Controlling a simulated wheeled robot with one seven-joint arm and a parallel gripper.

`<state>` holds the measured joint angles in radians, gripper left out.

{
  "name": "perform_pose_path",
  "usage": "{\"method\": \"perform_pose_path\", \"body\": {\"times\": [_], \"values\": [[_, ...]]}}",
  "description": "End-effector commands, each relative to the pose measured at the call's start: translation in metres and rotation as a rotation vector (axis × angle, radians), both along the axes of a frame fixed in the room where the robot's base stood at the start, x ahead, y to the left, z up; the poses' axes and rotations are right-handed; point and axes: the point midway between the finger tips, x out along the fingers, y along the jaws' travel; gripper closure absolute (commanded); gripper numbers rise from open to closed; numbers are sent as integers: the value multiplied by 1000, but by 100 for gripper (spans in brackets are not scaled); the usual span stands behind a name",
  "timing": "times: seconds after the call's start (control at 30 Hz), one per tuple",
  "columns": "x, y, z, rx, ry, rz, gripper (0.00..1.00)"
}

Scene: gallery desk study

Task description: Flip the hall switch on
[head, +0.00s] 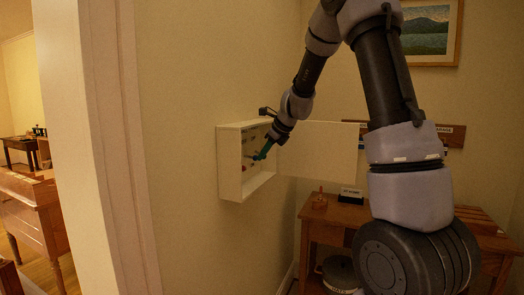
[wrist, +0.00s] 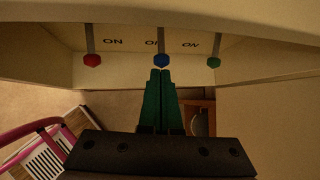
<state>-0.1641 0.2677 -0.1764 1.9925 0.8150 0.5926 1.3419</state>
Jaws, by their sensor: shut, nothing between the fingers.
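An open white switch box (head: 229,165) is fixed to the wall in the head view, its door (head: 318,150) swung out to the right. The wrist view shows three levers in it, with a red knob (wrist: 92,60), a blue knob (wrist: 162,61) and a green knob (wrist: 214,62). "ON" is printed beside them; the blue lever partly covers the middle word. I cannot read which one is the hall switch. My gripper (head: 263,152) has its green fingers shut and empty at the box opening. In the wrist view its tips (wrist: 160,72) are right by the blue knob; contact is unclear.
The open door stands close to the right of my arm. Below it is a wooden desk (head: 328,214) with a small bottle (head: 319,199) and a dark sign (head: 351,195). A framed painting (head: 428,32) hangs behind. A doorway frame (head: 95,150) is at left.

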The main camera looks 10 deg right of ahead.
Motion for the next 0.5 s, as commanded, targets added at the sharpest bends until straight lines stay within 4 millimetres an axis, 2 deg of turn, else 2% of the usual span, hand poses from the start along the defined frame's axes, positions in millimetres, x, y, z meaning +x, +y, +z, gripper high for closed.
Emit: {"method": "perform_pose_path", "body": {"times": [0.1, 0.5], "values": [[-2, -2, -10, 0, 3, -1, 100], [-1, -1, -3, 1, 0, -1, 100]]}}
